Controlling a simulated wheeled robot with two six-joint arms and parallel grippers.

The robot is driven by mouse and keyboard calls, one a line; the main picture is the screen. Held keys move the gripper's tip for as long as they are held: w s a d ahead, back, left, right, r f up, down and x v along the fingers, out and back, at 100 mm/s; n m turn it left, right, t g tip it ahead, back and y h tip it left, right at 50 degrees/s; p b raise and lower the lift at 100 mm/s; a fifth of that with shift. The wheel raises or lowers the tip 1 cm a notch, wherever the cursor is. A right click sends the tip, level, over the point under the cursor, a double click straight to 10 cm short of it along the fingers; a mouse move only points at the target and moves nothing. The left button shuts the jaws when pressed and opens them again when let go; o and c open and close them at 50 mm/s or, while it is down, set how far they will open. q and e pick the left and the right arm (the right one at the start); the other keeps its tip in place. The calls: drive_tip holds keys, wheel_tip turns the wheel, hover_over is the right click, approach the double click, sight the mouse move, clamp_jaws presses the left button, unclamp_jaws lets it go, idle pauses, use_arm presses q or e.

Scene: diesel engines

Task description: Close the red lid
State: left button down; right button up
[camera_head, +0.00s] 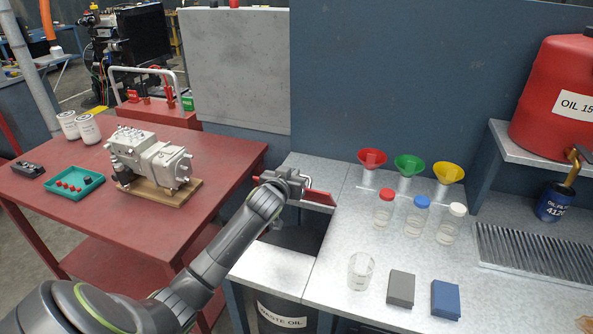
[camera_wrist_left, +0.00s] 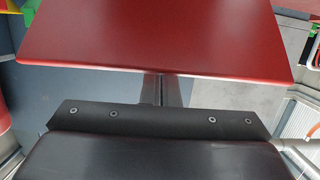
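The red lid (camera_head: 319,198) is a flat panel, standing raised at the back of a dark opening (camera_head: 296,236) in the grey counter. In the left wrist view the red lid (camera_wrist_left: 160,35) fills the upper middle, with its near edge across my fingers. My left gripper (camera_head: 293,183) is at the lid's left part, behind its upper edge. In the left wrist view the fingers of my left gripper (camera_wrist_left: 161,90) lie close together and run behind the lid, which hides their tips. I cannot tell whether they touch it. My right gripper is not in view.
A bin labelled waste oil (camera_head: 281,312) stands below the opening. Funnels, capped jars, a clear beaker (camera_head: 361,271) and two small boxes stand on the counter to the right. A red table (camera_head: 105,225) with an engine part (camera_head: 150,160) is at the left. A blue wall (camera_head: 400,80) rises behind.

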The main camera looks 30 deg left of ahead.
use_arm(q)
drive_tip(key=s+d+f+t+b, duration=0.1)
drive_tip(key=s+f+t+b, duration=0.1)
drive_tip(key=s+f+b, duration=0.4)
drive_tip(key=shift+d+f+t+y+b, duration=0.15)
drive_tip(key=shift+f+t+y+b, duration=0.2)
drive_tip(key=shift+b, duration=0.85)
drive_tip(key=shift+s, duration=0.1)
